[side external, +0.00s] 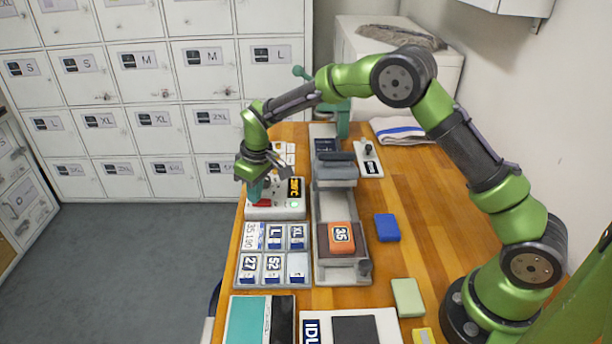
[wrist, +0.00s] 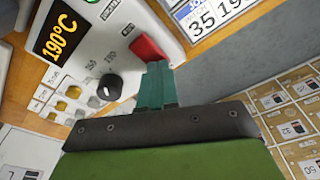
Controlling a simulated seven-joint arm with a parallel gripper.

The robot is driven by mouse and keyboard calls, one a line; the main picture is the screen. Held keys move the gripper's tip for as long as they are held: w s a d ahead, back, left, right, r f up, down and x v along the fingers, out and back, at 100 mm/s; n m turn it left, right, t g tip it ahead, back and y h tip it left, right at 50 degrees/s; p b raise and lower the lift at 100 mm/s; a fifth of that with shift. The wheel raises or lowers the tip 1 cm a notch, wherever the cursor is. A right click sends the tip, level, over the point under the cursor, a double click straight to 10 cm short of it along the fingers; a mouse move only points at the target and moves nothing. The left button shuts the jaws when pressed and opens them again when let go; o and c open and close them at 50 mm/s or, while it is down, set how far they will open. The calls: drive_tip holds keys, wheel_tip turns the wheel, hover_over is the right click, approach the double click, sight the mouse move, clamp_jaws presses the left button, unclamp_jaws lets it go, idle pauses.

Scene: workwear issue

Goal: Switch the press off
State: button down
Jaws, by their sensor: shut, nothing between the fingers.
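The press's control box (side external: 262,212) is a pale box on the left side of the bench, with a lit 190°C display (wrist: 62,28). Its red switch (wrist: 148,46) shows in the wrist view, and a black knob (wrist: 109,88) is beside it. A green light (side external: 293,205) glows on the box. The press (side external: 335,172) stands to the right, with an orange piece marked 35 (side external: 341,237) at its near end. My gripper (side external: 256,190) is shut and empty over the box. Its teal fingertips (wrist: 158,68) are at the red switch's edge; I cannot tell whether they touch.
Trays of number and letter plates (side external: 272,268) lie in front of the box. A blue block (side external: 387,227), a green block (side external: 408,297) and a board marked IDL (side external: 311,330) lie nearer. A lever unit (side external: 369,160) stands behind right. The bench's right side is mostly clear.

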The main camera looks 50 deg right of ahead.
drive_tip(key=shift+f, duration=0.1)
drive_tip(key=shift+r, duration=3.5)
drive_tip(key=shift+s+f+m+g, duration=0.15)
drive_tip(key=shift+s+f+m, duration=0.15)
drive_tip(key=shift+s, duration=0.2)
drive_tip(key=shift+s+f+m+g, duration=0.2)
drive_tip(key=shift+s+f, duration=0.1)
drive_tip(key=shift+s, duration=0.2)
drive_tip(key=s+d+r+m+t, duration=0.2)
drive_tip(key=s+r, duration=0.2)
drive_tip(key=s, duration=0.5)
drive_tip(key=s+d+r+m+t+y, duration=0.1)
drive_tip(key=s+r, duration=0.4)
drive_tip(key=s, duration=0.5)
drive_tip(key=s+d+r+m+t, duration=0.2)
drive_tip(key=s+r, duration=0.3)
drive_tip(key=s, duration=0.4)
drive_tip(key=shift+s+d+r+m+t+y, duration=0.2)
drive_tip(key=shift+d+m+t+y, duration=0.15)
drive_tip(key=shift+m+t, duration=0.2)
